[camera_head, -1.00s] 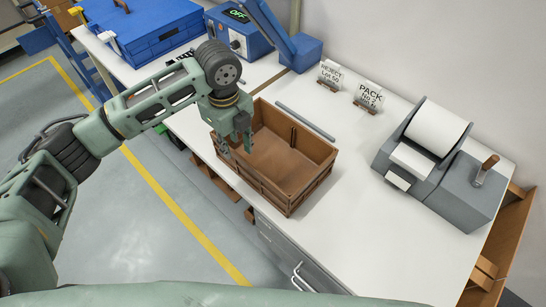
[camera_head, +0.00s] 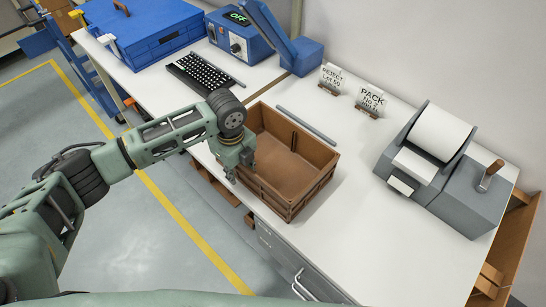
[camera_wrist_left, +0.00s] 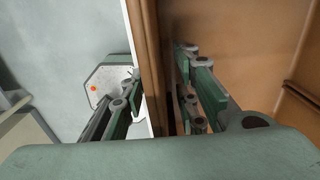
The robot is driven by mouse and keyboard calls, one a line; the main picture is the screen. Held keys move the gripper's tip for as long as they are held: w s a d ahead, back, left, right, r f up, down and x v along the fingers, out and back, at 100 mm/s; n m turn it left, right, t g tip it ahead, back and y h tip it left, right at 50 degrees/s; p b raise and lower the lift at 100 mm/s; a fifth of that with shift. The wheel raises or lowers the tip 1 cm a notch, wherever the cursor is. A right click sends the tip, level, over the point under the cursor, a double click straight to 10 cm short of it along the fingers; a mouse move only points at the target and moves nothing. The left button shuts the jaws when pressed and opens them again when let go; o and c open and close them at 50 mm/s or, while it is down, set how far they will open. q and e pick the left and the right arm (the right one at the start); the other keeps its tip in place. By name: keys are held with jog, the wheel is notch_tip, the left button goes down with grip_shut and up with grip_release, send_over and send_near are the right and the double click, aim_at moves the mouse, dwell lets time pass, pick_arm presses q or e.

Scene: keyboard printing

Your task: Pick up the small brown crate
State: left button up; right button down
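The small brown crate (camera_head: 292,172) is open-topped, looks empty and stands upright on the white table near its front edge. My left gripper (camera_head: 236,172) is at the crate's left wall in the head view. In the left wrist view, the crate's wall (camera_wrist_left: 150,40) runs between the two fingers of the left gripper (camera_wrist_left: 160,95). One finger is outside the wall and the other inside the crate. The fingers are apart, and a gap shows between the outer finger and the wall. My right gripper is not in view.
A grey rod (camera_head: 306,124) lies just behind the crate. Two signs (camera_head: 368,100) stand behind it. A grey label printer (camera_head: 430,150) is to the right. A keyboard (camera_head: 205,74), a blue box (camera_head: 145,35) and a blue device (camera_head: 238,40) are at the back left. The table between crate and printer is clear.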

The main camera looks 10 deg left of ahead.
pick_arm(q)
jog(key=shift+f, duration=0.3)
grip_shut()
jog(key=shift+w+r, duration=0.1)
